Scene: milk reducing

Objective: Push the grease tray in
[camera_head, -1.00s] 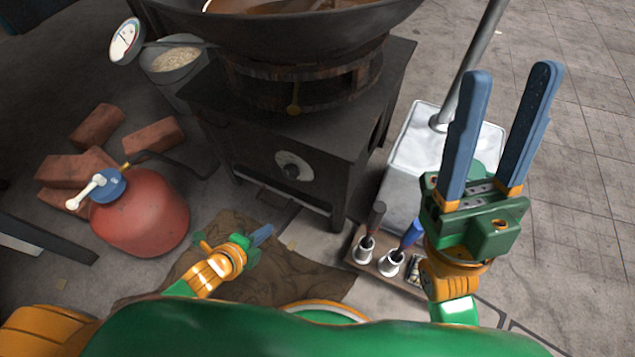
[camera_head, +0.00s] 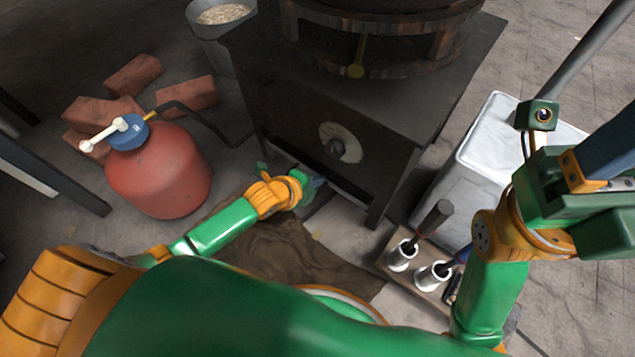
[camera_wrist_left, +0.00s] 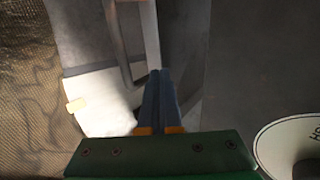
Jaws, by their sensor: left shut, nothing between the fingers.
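The dark stove (camera_head: 330,120) stands at the centre of the head view, with a round white knob plate on its front. A low, dark piece that looks like the grease tray (camera_head: 317,203) lies under its front edge, partly hidden by my left gripper. My left gripper (camera_head: 318,184) is low at the stove's front, below the knob. In the left wrist view its blue fingers (camera_wrist_left: 158,100) are together and empty, close to the stove's front. I cannot tell whether they touch the tray. My right gripper (camera_head: 600,150) is cut off at the right edge, so its fingertips are hidden.
A red gas cylinder (camera_head: 160,170) with a hose and several bricks (camera_head: 185,95) are at left. A brown cloth (camera_head: 275,255) lies before the stove. A white metal box (camera_head: 470,175) and a small rack with metal cups (camera_head: 402,255) are at right.

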